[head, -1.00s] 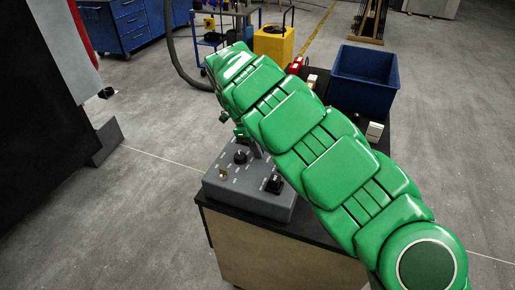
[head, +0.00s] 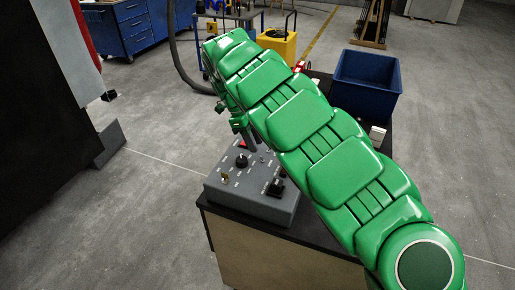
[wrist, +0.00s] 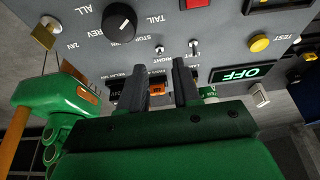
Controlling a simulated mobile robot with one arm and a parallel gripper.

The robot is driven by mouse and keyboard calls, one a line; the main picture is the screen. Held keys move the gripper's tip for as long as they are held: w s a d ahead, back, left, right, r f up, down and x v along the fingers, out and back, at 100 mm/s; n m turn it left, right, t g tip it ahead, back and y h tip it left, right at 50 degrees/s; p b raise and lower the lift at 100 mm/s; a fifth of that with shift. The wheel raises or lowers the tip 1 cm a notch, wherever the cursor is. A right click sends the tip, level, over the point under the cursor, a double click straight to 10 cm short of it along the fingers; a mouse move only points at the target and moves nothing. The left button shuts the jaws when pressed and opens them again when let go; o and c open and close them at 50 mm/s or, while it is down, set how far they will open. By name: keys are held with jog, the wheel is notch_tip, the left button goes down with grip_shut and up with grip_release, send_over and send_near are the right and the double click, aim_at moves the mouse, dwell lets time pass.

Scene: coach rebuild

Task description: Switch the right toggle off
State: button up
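The grey control box (head: 250,192) stands on a dark-topped bench. In the wrist view its panel (wrist: 225,25) appears upside down, with two small metal toggles side by side: one toggle (wrist: 159,50) near a "RIGHT" label, the other toggle (wrist: 194,46) to its right in the picture. Which label belongs to which toggle is unclear. My gripper (wrist: 160,68) has its two dark fingers apart with nothing held between them. The fingertips are just below the toggles in the picture; contact is not visible. In the head view my arm partly hides the gripper (head: 252,146).
The panel also carries a black rotary knob (wrist: 120,22), a yellow button (wrist: 259,43), a lit green "OFF" sign (wrist: 240,74) and a key-like brass piece (wrist: 45,34). A blue bin (head: 366,82) stands behind on the bench.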

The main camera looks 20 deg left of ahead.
jog(key=v, duration=0.3)
jog(key=shift+d, duration=0.15)
dwell(0.4)
jog(key=d+r+n+g+y, duration=0.15)
jog(key=d+r, duration=0.25)
jog(key=d, duration=0.9)
jog(key=d+r+n+t, duration=0.1)
jog(key=d+r+n, duration=0.25)
jog(key=d, duration=0.85)
jog(key=s+d+r+n+y, duration=0.2)
jog(key=s+d+n, duration=0.1)
jog(key=s+d, duration=0.65)
jog(key=s+d+f+n, duration=0.1)
jog(key=s+d+n, duration=0.1)
jog(key=s, duration=0.6)
jog(key=s+d+f+n+g, duration=0.1)
jog(key=s+d+f+n, duration=0.1)
jog(key=s, duration=0.7)
jog(key=s+d+f+n, duration=0.1)
jog(key=s+d+n, duration=0.2)
jog(key=s+n, duration=0.3)
jog(key=s, duration=0.3)
jog(key=shift+d+f+y, duration=0.2)
jog(key=shift+d+y, duration=0.15)
jog(key=shift+d, duration=0.05)
